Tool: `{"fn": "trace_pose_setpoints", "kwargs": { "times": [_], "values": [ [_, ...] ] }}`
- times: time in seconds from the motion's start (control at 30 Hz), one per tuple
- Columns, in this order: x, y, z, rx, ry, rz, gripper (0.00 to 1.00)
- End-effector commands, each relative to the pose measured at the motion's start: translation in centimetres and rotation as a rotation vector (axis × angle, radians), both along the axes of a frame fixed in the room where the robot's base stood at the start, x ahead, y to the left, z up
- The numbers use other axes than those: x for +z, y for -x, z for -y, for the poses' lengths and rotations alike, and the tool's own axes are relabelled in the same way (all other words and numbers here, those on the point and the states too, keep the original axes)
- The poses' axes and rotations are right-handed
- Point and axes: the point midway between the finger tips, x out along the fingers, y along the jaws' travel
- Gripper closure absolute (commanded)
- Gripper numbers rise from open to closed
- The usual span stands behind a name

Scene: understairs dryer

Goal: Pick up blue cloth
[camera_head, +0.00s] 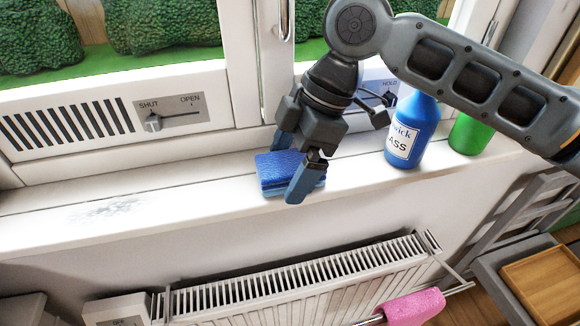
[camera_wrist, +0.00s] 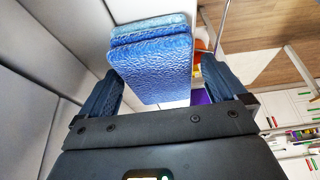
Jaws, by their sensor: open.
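The blue cloth (camera_head: 277,171) is a folded, textured stack lying on the white windowsill. It also shows in the wrist view (camera_wrist: 155,68), with a lighter blue layer along its far edge. My gripper (camera_head: 287,170) is open over the cloth, with one finger on its near right side and the other at its far side, partly hidden. In the wrist view the fingers (camera_wrist: 160,88) stand on either side of the cloth. I cannot tell whether they touch it.
A blue spray bottle (camera_head: 404,132) and a green bottle (camera_head: 467,134) stand on the sill to the right. A white radiator (camera_head: 290,290) is below, with a pink cloth (camera_head: 413,307) at its front. The windowsill (camera_head: 200,185) is clear to the left, apart from a dark smudge.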

Motion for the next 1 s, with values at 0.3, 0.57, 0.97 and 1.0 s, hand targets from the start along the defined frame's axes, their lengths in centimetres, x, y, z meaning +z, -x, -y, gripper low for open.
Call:
{"fn": "trace_pose_setpoints", "kwargs": {
  "times": [0.3,0.57,0.97,1.0],
  "values": [
    [-0.10,0.01,-0.01,0.000,0.000,0.000,0.19],
    [-0.11,0.00,0.00,0.000,0.000,0.000,0.44],
    [-0.05,-0.02,0.02,0.000,0.000,0.000,0.58],
    [0.00,-0.03,0.02,0.000,0.001,0.001,0.58]
  ]
}}
